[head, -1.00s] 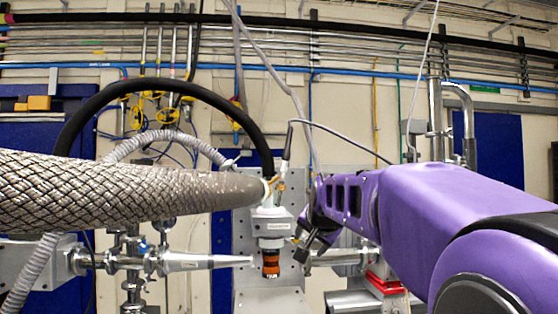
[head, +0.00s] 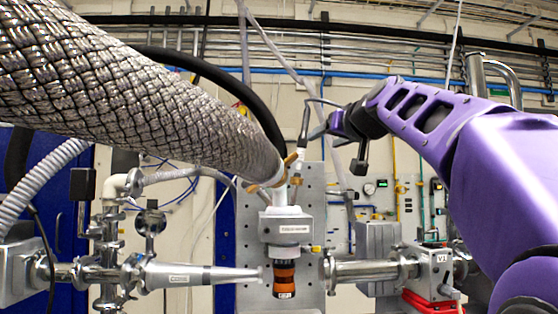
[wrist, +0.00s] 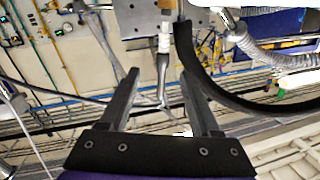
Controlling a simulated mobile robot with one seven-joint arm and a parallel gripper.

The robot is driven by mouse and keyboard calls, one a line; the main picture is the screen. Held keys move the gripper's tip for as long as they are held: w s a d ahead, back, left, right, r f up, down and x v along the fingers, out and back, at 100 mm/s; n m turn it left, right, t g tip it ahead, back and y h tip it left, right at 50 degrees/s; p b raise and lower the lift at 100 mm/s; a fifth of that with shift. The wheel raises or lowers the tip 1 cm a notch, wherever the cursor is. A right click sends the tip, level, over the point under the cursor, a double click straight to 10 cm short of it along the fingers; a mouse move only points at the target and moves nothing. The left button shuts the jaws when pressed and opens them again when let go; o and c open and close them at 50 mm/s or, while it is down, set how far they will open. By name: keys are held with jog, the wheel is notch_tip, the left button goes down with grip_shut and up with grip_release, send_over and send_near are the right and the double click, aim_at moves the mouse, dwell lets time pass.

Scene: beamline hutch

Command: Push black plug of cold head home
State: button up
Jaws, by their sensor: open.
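The cold head (head: 285,228) is a grey block with an orange-and-black lower part, in the middle of the head view. Its black plug (head: 304,126) stands slightly tilted above it, with a thin cable looping off to the right. My gripper (head: 320,131) is just right of the plug, coming in from the right. In the wrist view my gripper (wrist: 160,75) is open, and the dark plug body (wrist: 162,64) with a pale ridged part shows between the finger tips. I cannot tell whether either finger touches it. How deep the plug sits is not clear.
A thick braided hose (head: 130,85) crosses the upper left and joins above the cold head. A black hose (head: 255,95) arches behind it and passes close to a finger in the wrist view (wrist: 186,60). Beam pipes (head: 195,274) flank the cold head, with a perforated plate behind.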

aim_at(304, 141)
jog(key=shift+n, duration=0.3)
jog(key=w+a+p, duration=0.1)
jog(key=w+p, duration=0.2)
jog(key=w, duration=0.2)
jog(key=w+a+r+p, duration=0.1)
jog(key=w+p, duration=0.2)
jog(key=w, duration=0.2)
jog(key=w+a+p, duration=0.1)
jog(key=w+p, duration=0.2)
jog(key=w, duration=0.2)
jog(key=shift+a+r+p, duration=0.15)
jog(key=shift+r+p, duration=0.15)
jog(key=shift+w+a+f+p, duration=0.15)
jog(key=shift+w+p, duration=0.3)
jog(key=shift+w, duration=0.4)
